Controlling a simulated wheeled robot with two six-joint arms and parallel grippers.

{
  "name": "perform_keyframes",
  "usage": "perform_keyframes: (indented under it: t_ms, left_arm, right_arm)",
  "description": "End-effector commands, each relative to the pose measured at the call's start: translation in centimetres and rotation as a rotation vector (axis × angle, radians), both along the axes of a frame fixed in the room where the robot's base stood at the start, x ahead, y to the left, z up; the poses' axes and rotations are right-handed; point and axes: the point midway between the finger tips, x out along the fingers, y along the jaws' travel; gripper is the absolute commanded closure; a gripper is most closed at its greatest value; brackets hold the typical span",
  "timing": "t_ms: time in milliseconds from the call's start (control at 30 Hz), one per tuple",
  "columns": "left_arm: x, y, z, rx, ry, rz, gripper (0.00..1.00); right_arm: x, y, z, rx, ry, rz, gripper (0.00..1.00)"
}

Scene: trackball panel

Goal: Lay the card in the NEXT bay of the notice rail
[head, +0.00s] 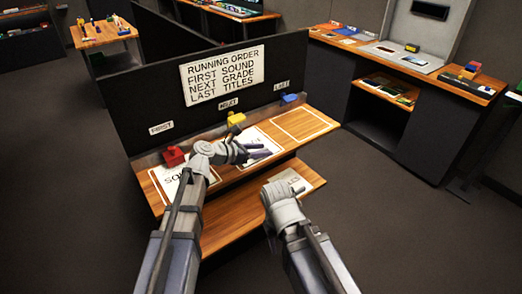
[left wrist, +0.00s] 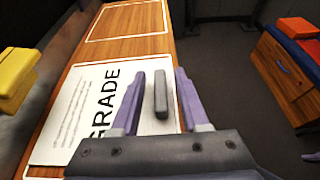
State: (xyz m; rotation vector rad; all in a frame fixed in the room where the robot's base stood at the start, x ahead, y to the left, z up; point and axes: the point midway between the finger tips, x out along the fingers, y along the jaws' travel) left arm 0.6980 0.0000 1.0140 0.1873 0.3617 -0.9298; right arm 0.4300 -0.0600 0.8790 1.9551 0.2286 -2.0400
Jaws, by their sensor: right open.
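The white GRADE card (head: 256,137) lies flat in the NEXT bay, the middle one, by the yellow block (head: 236,119). In the left wrist view the card (left wrist: 72,118) shows its big letters and a dark grey upright tab (left wrist: 160,95). My left gripper (head: 268,153) is over the card; its purple fingers (left wrist: 160,100) stand apart on either side of the tab, with gaps showing. My right gripper (head: 277,205) is over the lower shelf, its fingers mostly hidden, near another lettered card (head: 297,181).
The FIRST bay, by the red block (head: 173,156), holds a card (head: 165,181), partly behind my left arm. The LAST bay (head: 300,124), by the blue block (head: 290,98), is empty. A sign (head: 222,77) hangs on the dark panel behind. Open floor lies to the right.

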Motion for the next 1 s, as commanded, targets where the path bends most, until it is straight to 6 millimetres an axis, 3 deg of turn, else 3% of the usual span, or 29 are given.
perform_keyframes:
  t_ms: [333, 800, 1000]
  left_arm:
    - [0.0, 0.0, 0.6, 0.0, 0.0, 0.0, 0.52]
    - [-5.0, 6.7, 4.0, 0.0, 0.0, 0.002, 0.52]
    - [-6.2, 8.5, 4.7, 0.0, -0.001, 0.002, 0.52]
  right_arm:
    - [0.0, 0.0, 0.6, 0.0, 0.0, 0.0, 0.5]
    - [0.0, 0.0, 4.0, 0.0, 0.0, 0.0, 0.5]
    - [0.0, 0.0, 4.7, 0.0, 0.0, 0.0, 0.5]
